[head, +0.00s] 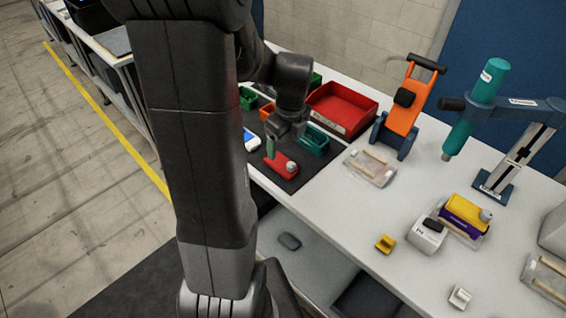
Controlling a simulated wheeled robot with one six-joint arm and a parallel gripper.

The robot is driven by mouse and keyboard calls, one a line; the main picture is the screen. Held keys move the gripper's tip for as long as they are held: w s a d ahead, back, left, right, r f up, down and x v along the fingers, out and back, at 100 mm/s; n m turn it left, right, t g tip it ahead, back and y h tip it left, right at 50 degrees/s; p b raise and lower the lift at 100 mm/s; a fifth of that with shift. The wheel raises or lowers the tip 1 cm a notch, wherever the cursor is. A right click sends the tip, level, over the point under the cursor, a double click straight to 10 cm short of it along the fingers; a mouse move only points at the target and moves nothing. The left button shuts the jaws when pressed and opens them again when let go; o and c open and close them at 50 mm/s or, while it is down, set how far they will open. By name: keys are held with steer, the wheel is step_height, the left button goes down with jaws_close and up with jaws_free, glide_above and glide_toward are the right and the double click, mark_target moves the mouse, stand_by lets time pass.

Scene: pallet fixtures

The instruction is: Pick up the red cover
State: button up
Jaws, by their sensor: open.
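The red cover (282,166) lies on the dark mat (310,175) near the table's front edge, with a pale grey knob at its right end. My gripper (283,138) is just above and behind it, pointing down. The jaws are open. A narrow green piece shows by the jaws, and I cannot tell whether it is part of the gripper. I cannot tell whether the fingertips touch the cover. My arm hides the mat's left part.
A teal bin (314,141) and a red tray (367,118) stand close behind. A white-and-blue device (250,140) lies left of the cover. To the right are a clear fixture (370,169), an orange stand (405,110) and a yellow-purple piece (464,212).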

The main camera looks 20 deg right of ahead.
mark_target(282, 163)
steer(key=shift+w+a+f+p, duration=0.1)
steer(key=shift+w+f+p, duration=0.1)
steer(key=shift+f, duration=1.65)
steer(key=shift+w+a+f+p, duration=0.1)
steer(key=shift+w+f+p, duration=0.1)
steer(key=shift+f, duration=1.65)
steer(key=c, duration=1.1)
